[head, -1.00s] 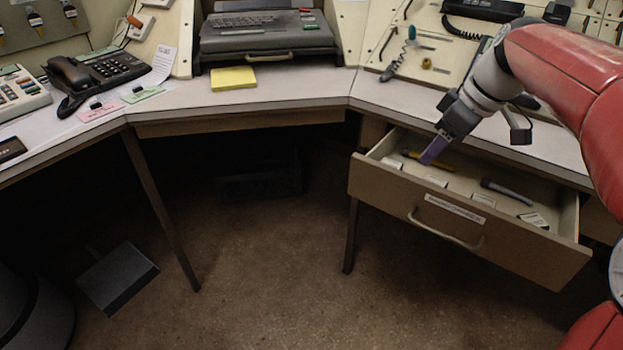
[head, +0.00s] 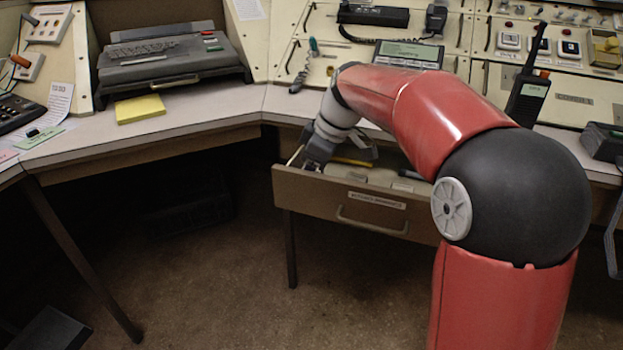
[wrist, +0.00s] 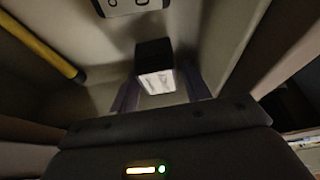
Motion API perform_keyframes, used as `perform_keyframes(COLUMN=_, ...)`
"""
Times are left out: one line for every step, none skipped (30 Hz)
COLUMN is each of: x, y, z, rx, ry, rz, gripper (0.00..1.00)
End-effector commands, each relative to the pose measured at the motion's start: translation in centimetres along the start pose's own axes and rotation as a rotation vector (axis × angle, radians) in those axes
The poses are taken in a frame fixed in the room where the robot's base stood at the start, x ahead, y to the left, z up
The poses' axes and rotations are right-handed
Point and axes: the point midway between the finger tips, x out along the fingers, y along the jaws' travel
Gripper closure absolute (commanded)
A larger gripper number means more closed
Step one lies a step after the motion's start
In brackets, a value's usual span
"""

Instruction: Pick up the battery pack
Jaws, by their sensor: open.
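The battery pack appears to be the black block with a pale label face (wrist: 155,68) in the wrist view, resting in the open drawer (head: 305,195). My gripper (wrist: 160,86) is open, with its two purple fingers on either side of the block's near end. I cannot tell whether either finger touches it. In the head view my gripper (head: 314,162) is low in the drawer's left end, its fingertips and the block hidden by the drawer front and the wrist.
A yellow rod (wrist: 42,46) lies left of the block, and a pale piece with dark round marks (wrist: 132,6) lies beyond it. Drawer walls are close around my gripper. The desk edge (head: 200,128) overhangs the drawer. A handheld radio (head: 528,95) stands on the desk.

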Motion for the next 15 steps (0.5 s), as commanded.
perform_keyframes(x=-0.03, y=0.01, z=0.0, rx=0.0, ry=0.0, rz=0.0, gripper=0.53)
perform_keyframes(x=-0.03, y=0.01, z=0.0, rx=0.0, ry=0.0, rz=0.0, gripper=0.53)
perform_keyframes(x=-0.04, y=0.01, z=0.0, rx=0.0, ry=0.0, rz=0.0, gripper=0.57)
perform_keyframes(x=-0.04, y=0.01, z=0.0, rx=0.0, ry=0.0, rz=0.0, gripper=0.61)
perform_keyframes(x=-0.04, y=0.01, z=0.0, rx=0.0, ry=0.0, rz=0.0, gripper=0.65)
perform_keyframes(x=-0.05, y=0.01, z=0.0, rx=0.0, ry=0.0, rz=0.0, gripper=0.7)
perform_keyframes(x=-0.05, y=0.01, z=0.0, rx=0.0, ry=0.0, rz=0.001, gripper=0.74)
perform_keyframes(x=-0.06, y=0.01, z=0.0, rx=0.0, ry=0.0, rz=0.001, gripper=0.78)
perform_keyframes(x=-0.06, y=0.01, z=-0.01, rx=0.0, ry=0.0, rz=0.001, gripper=0.83)
perform_keyframes(x=-0.06, y=0.01, z=0.0, rx=0.0, ry=0.0, rz=0.001, gripper=0.87)
perform_keyframes(x=-0.06, y=0.01, z=-0.01, rx=0.0, ry=0.0, rz=0.001, gripper=0.9)
perform_keyframes(x=-0.1, y=0.02, z=-0.03, rx=0.0, ry=0.001, rz=0.001, gripper=0.9)
perform_keyframes(x=-0.1, y=0.02, z=-0.03, rx=0.0, ry=0.001, rz=0.001, gripper=0.9)
perform_keyframes(x=-0.1, y=0.02, z=-0.03, rx=0.0, ry=0.001, rz=0.001, gripper=0.9)
perform_keyframes(x=-0.1, y=0.02, z=-0.03, rx=0.0, ry=0.001, rz=0.001, gripper=0.9)
